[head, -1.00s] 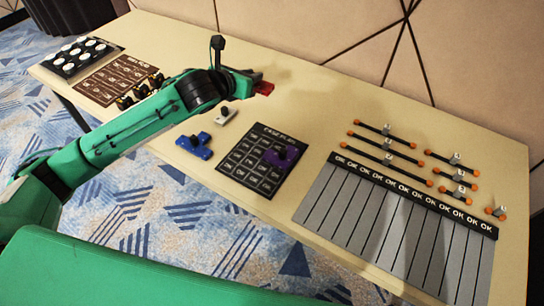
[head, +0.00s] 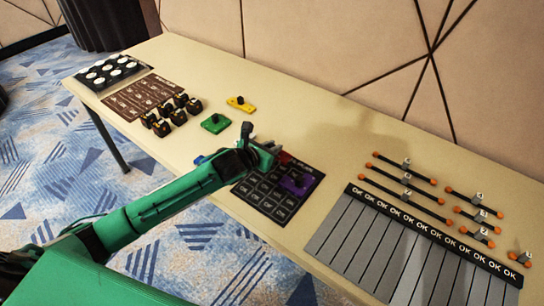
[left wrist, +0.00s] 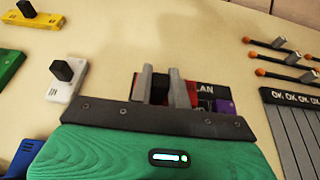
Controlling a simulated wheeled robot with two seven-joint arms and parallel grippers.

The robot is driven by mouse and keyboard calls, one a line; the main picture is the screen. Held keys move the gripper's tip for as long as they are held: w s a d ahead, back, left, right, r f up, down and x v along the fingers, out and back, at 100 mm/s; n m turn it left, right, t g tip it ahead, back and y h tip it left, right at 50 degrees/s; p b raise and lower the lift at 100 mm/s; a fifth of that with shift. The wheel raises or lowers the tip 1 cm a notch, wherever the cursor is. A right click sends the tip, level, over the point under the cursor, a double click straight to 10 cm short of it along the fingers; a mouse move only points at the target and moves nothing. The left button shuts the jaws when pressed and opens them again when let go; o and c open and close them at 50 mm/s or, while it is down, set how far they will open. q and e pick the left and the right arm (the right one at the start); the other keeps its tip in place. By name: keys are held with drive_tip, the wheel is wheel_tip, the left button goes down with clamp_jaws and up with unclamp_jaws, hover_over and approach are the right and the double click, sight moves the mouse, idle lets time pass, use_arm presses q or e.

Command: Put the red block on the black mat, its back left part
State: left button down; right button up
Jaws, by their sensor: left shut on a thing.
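The red block (head: 285,158) is in my left gripper (head: 271,150), which is shut on it over the back left part of the black mat (head: 262,199). The arm hides part of the block and the mat's left edge. I cannot tell whether the block touches the mat. In the left wrist view the two fingers (left wrist: 163,88) are close together, with red showing beside them and the mat's lettering behind. A purple block (head: 296,183) stands on the mat's right part. My right gripper is not in view.
Left of the mat are a blue block (left wrist: 27,156), a white block (left wrist: 63,82), a green block (head: 215,123) and a yellow block (head: 241,104). A striped panel (head: 385,240) and several orange-ended bars lie to the right. The table behind the mat is clear.

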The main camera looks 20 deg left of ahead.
use_arm(q)
wheel_tip(320, 180, down, 4)
drive_tip(key=shift+r, duration=0.1)
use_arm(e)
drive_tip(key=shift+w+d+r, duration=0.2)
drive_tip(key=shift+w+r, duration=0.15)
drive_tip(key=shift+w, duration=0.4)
use_arm(q)
drive_tip(key=c, duration=1.3)
unclamp_jaws()
drive_tip(key=shift+f, duration=0.2)
drive_tip(key=shift+c, duration=0.2)
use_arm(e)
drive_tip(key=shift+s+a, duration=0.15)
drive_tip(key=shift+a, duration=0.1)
use_arm(q)
drive_tip(key=shift+r, duration=0.1)
drive_tip(key=v, duration=1)
drive_tip(key=shift+s+a+r, duration=0.15)
drive_tip(key=shift+s+r, duration=0.05)
drive_tip(key=shift+s, duration=0.05)
drive_tip(key=shift+s+a+r, duration=0.2)
drive_tip(key=shift+s+r, duration=0.1)
drive_tip(key=shift+s, duration=0.3)
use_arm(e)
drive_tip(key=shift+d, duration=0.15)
